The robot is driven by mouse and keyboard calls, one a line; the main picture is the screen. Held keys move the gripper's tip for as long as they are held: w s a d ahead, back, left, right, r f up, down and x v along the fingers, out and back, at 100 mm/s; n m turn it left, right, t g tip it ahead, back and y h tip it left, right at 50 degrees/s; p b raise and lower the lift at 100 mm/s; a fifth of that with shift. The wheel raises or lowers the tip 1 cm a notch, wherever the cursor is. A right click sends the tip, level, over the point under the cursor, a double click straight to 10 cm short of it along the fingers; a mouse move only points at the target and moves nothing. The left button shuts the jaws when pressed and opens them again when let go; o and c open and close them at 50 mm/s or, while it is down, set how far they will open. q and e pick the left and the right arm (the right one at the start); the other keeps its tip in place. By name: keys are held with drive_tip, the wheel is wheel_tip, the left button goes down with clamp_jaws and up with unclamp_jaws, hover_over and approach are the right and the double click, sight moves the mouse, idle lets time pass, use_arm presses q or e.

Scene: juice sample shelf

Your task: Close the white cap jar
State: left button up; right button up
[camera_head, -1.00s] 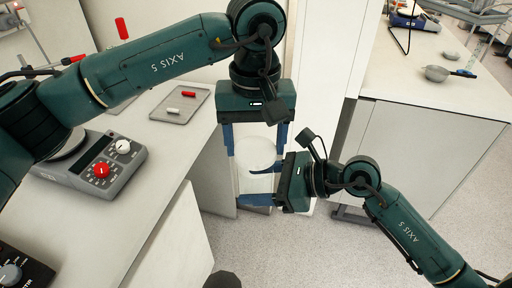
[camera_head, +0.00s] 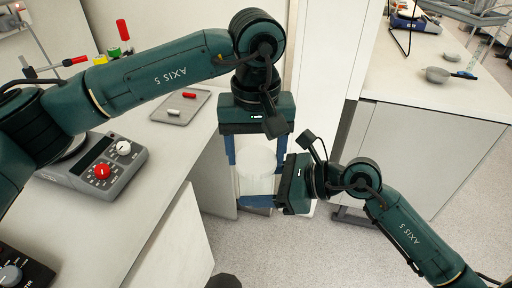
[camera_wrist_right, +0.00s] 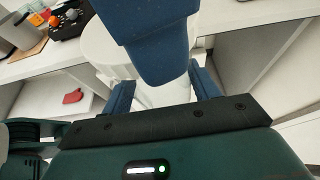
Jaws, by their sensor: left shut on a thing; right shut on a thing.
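The white cap (camera_head: 257,158) is a pale round disc between the blue fingers of my left gripper (camera_head: 256,150), which is shut on it from above. The white jar body (camera_head: 256,187) is below the cap, and my right gripper (camera_head: 262,192) is shut on it from the right. In the right wrist view, the white jar body (camera_wrist_right: 165,95) stands between my right gripper's blue fingers (camera_wrist_right: 163,88). There the cap (camera_wrist_right: 103,45) is partly hidden behind a large blue finger of my left gripper. I cannot tell whether cap and jar touch.
The left bench holds a grey device (camera_head: 92,165) with a red knob and a small tray (camera_head: 181,108) with a red and a white piece. Open floor (camera_head: 300,250) lies below my grippers.

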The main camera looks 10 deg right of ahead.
use_arm(q)
drive_tip(key=shift+f, duration=0.6)
use_arm(e)
clamp_jaws()
use_arm(q)
drive_tip(key=m, duration=0.5)
drive_tip(key=shift+m, duration=0.4)
drive_tip(key=m, duration=0.3)
drive_tip(key=shift+m, duration=0.4)
drive_tip(key=m, duration=0.3)
drive_tip(key=o, duration=0.9)
